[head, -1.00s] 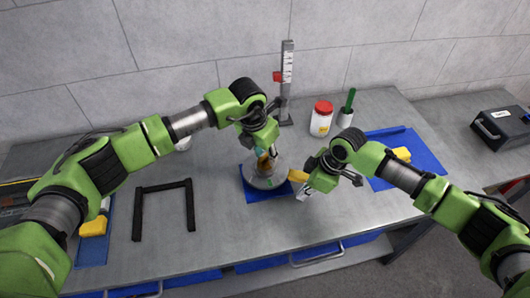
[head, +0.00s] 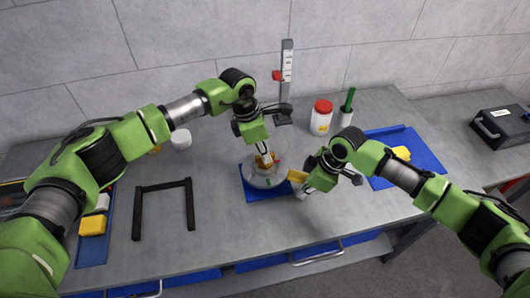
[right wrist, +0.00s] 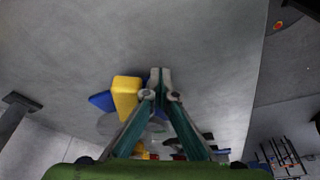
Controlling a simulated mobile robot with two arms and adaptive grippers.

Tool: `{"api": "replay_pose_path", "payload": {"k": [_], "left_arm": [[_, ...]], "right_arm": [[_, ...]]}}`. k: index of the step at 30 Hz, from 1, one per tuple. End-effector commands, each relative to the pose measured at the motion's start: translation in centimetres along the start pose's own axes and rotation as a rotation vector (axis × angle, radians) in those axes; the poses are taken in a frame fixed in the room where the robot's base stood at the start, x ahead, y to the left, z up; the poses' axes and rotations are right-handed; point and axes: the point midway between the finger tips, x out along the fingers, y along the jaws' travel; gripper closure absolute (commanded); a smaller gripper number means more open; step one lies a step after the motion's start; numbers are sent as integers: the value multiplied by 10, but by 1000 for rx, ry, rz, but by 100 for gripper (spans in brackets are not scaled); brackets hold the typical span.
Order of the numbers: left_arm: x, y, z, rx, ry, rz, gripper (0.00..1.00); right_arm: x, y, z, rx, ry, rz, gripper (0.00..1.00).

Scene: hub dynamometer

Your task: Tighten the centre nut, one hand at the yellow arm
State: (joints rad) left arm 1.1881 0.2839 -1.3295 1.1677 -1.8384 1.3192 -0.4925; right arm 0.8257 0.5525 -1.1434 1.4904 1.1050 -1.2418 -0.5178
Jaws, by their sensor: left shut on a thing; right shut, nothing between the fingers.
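The grey round hub (head: 262,182) sits on a blue mat (head: 272,196) in the middle of the bench. My left gripper (head: 265,160) points down over its centre, shut on the small yellowish centre nut (head: 264,162), which its fingers largely hide. The yellow arm (head: 297,176) sticks out on the hub's right side; it also shows in the right wrist view (right wrist: 126,95). My right gripper (head: 300,193) is shut and empty right beside the yellow arm. In the right wrist view its closed fingertips (right wrist: 160,78) are just right of the yellow block; I cannot tell if they touch.
A height gauge (head: 286,85) stands behind the hub. A red-lidded jar (head: 321,118) and a green-handled tool (head: 347,105) stand back right. A blue tray (head: 415,160) lies right, a black frame (head: 138,212) left. A white container (head: 181,138) is behind my left arm.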

Motion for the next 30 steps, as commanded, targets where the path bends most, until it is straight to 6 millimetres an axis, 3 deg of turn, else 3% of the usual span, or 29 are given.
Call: {"api": "replay_pose_path", "payload": {"k": [13,30], "left_arm": [[-1,1,1,462,2,-116,100],[-1,1,0,505,2,-126,100]], "right_arm": [[0,1,0,1,-1,2,100],[0,8,0,2,0,2,100]]}}
